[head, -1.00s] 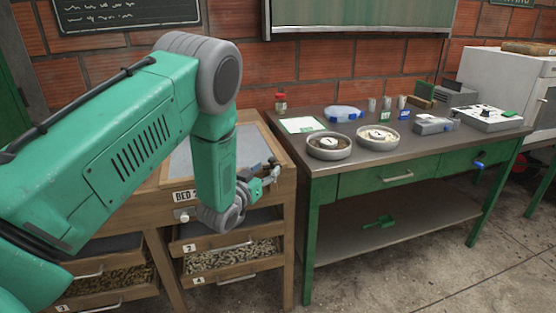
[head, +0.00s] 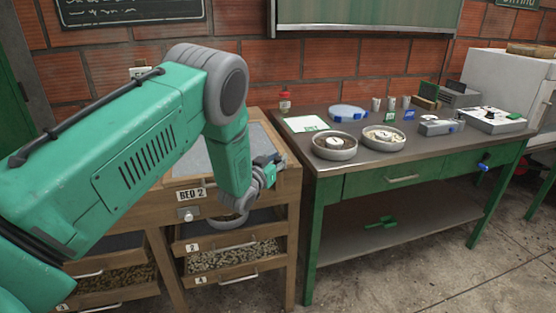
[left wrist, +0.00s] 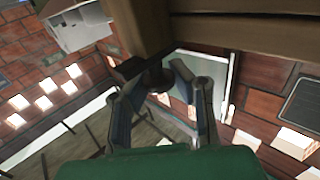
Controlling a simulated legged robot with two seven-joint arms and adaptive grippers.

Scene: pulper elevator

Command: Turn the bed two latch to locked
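Bed two is the wooden frame with the "BED 2" plate (head: 191,194) and a pale flat top. A round pale knob (head: 188,214) sits below the plate in the head view. My left gripper (head: 268,168) is at the bed's right front corner, partly covered by my own arm. In the left wrist view my left gripper (left wrist: 155,85) has its fingers apart. A dark, stubby latch-like part (left wrist: 157,74) on the wood shows between or just beyond the fingertips. I cannot tell whether they touch it. My right gripper is out of view.
Trays labelled 2 and 4 (head: 228,240) sit under the bed front. A green work table (head: 440,150) with two round dishes (head: 384,138) stands close on the right. Open floor (head: 400,285) lies in front of the table.

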